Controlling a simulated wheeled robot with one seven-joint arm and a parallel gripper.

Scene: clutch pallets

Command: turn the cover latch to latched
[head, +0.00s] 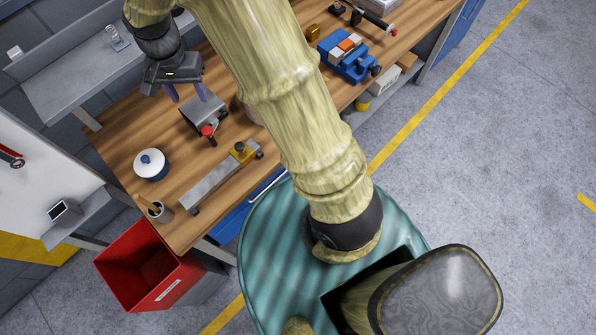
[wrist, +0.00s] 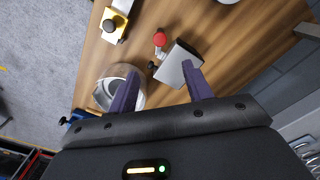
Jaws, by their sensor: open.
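A grey metal box (head: 200,114) stands on the wooden bench below my gripper. A small latch lever with a red knob (head: 208,131) sits at its front side and seems to be the cover latch. In the wrist view the red knob (wrist: 160,39) lies beyond the fingertips, beside the grey box (wrist: 173,68). I cannot tell the latch's exact angle. My gripper (head: 188,95) is open and empty, above and behind the box. In the wrist view its two purple fingers (wrist: 160,72) are spread apart, the right one overlapping the box's edge.
A clear round container (wrist: 105,87) stands close to the left finger. A metal bar with a yellow block (head: 240,153), a white-and-blue lidded pot (head: 151,164) and a cup (head: 158,210) stand on the bench. A red bin (head: 140,265) stands on the floor.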

